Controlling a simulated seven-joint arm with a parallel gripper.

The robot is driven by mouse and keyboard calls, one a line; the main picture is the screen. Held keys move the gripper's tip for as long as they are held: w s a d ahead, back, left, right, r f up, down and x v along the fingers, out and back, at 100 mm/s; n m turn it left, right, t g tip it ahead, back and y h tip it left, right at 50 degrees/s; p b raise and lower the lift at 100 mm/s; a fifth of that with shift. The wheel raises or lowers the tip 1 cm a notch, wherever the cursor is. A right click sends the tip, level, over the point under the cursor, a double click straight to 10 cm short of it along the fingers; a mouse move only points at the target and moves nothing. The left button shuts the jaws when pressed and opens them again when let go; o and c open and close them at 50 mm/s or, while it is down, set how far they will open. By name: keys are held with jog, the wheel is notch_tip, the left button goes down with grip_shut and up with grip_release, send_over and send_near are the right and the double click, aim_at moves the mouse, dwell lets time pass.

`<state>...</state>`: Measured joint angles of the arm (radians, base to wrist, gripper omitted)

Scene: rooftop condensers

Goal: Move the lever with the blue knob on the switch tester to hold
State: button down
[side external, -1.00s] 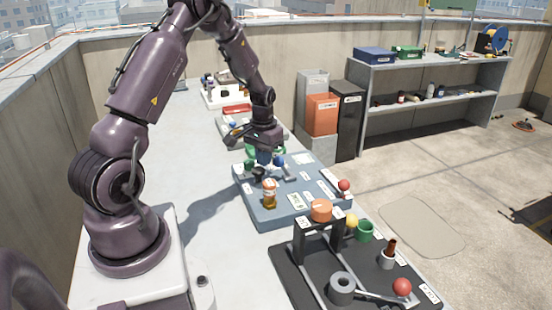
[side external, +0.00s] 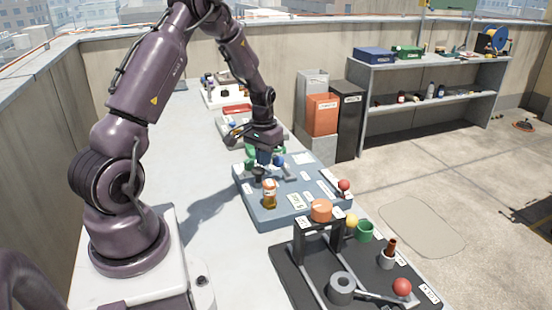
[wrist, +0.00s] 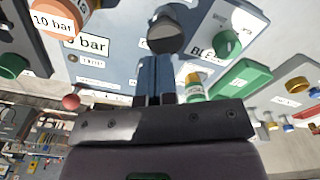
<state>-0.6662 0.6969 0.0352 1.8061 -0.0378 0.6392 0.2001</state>
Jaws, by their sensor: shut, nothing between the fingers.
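A short grey lever arm shows beside the knob. I cannot read which panel is named the switch tester, nor the hold mark. My gripper is shut and empty, pointing down over the far part of the board. In the wrist view, its closed fingers (wrist: 156,60) end near a dark round knob (wrist: 165,36); contact cannot be told. I cannot make out the blue knob there.
An orange-capped post (side external: 269,194) stands on the board, with a red knob (side external: 344,185) at its right edge. A black panel (side external: 285,262) lies nearer, with an orange-topped frame (side external: 321,211). A grey panel (side external: 225,138) lies behind. The bench left of the board is clear.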

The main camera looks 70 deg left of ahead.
aim_at(276, 158)
dwell(0.6)
jog(key=shift+w, duration=2.3)
jog(key=shift+s, duration=0.1)
jog(key=shift+s, duration=0.55)
jog(key=shift+r, duration=3.55)
